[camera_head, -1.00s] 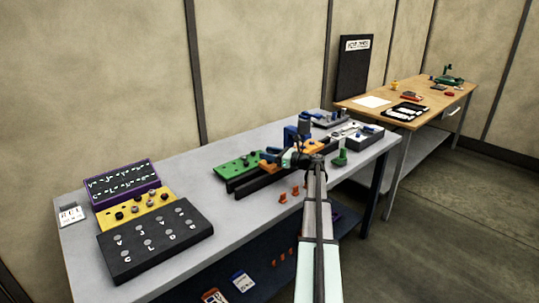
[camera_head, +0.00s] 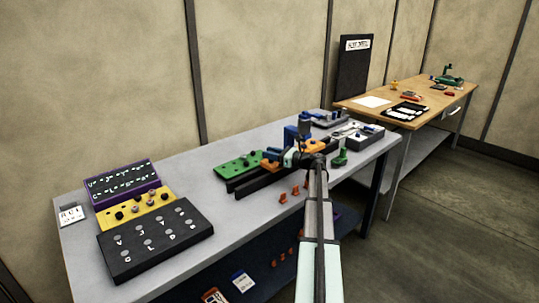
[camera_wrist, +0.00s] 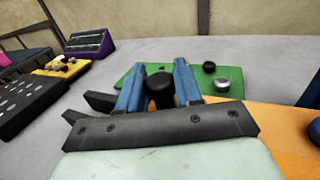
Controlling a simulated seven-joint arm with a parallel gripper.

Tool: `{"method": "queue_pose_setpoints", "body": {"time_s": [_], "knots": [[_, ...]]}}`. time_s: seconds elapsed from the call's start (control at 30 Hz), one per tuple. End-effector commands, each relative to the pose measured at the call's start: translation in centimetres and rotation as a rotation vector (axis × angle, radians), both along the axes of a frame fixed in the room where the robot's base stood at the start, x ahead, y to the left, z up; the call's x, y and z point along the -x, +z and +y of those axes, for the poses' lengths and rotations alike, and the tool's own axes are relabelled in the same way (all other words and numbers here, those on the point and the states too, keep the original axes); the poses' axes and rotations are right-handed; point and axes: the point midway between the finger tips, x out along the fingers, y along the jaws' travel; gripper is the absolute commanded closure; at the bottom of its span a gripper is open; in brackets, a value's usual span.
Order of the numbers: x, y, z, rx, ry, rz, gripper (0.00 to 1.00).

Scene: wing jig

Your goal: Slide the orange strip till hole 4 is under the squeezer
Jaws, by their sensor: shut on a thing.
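The orange strip (camera_head: 315,146) lies along the dark rails (camera_head: 262,182) on the grey bench, and my gripper covers part of it. It also shows at the right of the wrist view (camera_wrist: 285,125). My gripper (camera_head: 275,156) is over the strip's left part. In the wrist view its blue fingers (camera_wrist: 158,85) are shut on a black knob (camera_wrist: 160,97). A blue upright tool (camera_head: 291,134), which looks like the squeezer, stands just behind my gripper. The strip's hole numbers cannot be read.
A green plate (camera_head: 238,165) with knobs lies left of the rails. Black (camera_head: 155,240), yellow (camera_head: 135,210) and purple (camera_head: 120,181) panels stand at the bench's left. Small orange pieces (camera_head: 295,191) and a green piece (camera_head: 340,158) are near the front edge. Grey trays (camera_head: 330,119) are behind.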

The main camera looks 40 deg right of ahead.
Motion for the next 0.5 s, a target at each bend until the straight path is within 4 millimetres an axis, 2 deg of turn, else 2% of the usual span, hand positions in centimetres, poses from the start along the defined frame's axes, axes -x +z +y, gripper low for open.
{"method": "queue_pose_setpoints", "body": {"time_s": [0.03, 0.23, 0.3, 0.5], "knots": [[-0.2, 0.4, -1.4, -0.003, -0.006, -0.008, 1.00], [-0.2, 0.5, -5.4, -0.003, -0.006, -0.010, 1.00], [-0.2, 0.5, -5.9, -0.003, -0.005, -0.010, 1.00], [-0.1, 0.5, -5.8, -0.003, -0.003, -0.010, 1.00]]}}
